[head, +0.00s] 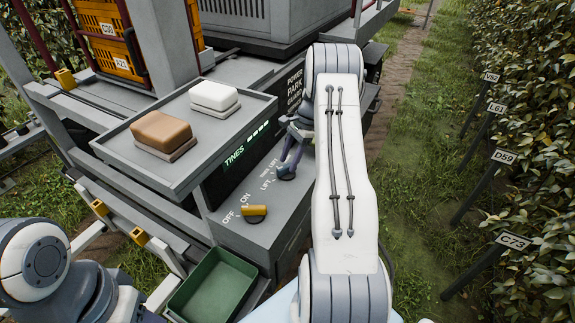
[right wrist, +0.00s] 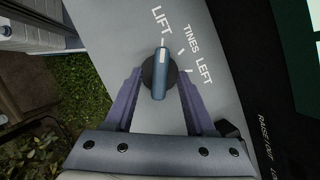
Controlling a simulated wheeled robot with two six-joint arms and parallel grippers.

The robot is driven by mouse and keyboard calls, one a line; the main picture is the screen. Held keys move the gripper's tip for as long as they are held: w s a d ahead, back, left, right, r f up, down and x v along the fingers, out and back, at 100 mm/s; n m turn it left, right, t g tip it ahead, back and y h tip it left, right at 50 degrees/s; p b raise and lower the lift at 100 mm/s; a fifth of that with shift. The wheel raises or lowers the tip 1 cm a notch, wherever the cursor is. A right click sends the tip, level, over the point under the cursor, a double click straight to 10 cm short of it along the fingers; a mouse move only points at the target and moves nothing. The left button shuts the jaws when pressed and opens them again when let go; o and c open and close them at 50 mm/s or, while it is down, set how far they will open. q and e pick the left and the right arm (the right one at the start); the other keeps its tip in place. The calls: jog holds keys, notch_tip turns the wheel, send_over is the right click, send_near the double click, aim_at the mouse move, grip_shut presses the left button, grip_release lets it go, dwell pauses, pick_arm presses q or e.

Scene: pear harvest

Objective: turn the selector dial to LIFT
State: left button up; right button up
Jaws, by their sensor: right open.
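The selector dial (right wrist: 159,76) is a dark round knob with a blue-grey bar handle, on the grey panel (right wrist: 95,25). In the right wrist view the white mark on its bar points at the tick beside the word LIFT; the words TINES and LEFT stand to the right of it. In the head view the dial (head: 286,172) shows small below my right gripper (head: 291,158). My right gripper is open, its purple fingers (right wrist: 160,84) on either side of the dial, with gaps visible between fingers and bar. My left gripper is out of view; only my left arm shows.
A yellow OFF/ON knob (head: 254,212) sits on the same panel, near its front edge. A grey shelf (head: 112,152) with a brown pad and a white pad overhangs to the left. A green bin (head: 212,285) stands below. A hedge row (head: 540,150) with label signs runs along the right.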

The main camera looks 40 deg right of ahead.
jog(key=b+v, duration=0.2)
jog(key=v, duration=0.6)
jog(key=shift+r, duration=0.35)
jog(key=shift+s, duration=0.1)
